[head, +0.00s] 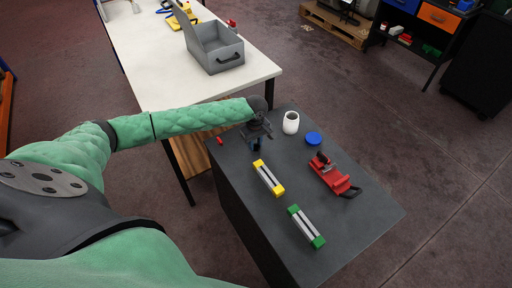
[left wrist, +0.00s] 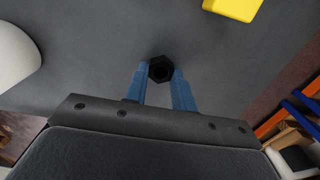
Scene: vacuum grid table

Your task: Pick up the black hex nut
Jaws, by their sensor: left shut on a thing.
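The black hex nut (left wrist: 160,68) shows in the left wrist view between the blue fingertips of my left gripper (left wrist: 160,77). The fingers are shut on it, one on each side. The dark grey table top lies behind it; I cannot tell whether the nut touches it. In the head view my left gripper (head: 255,146) is over the left part of the dark table, and the nut cannot be made out there. My right gripper is not in view.
On the dark table (head: 300,262) are a yellow-ended block (head: 268,178), a green-ended block (head: 306,227), a red tool (head: 332,175), a white cup (head: 291,123), a blue disc (head: 313,138) and a small red piece (head: 220,141). A grey toolbox (head: 214,48) stands on the white table.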

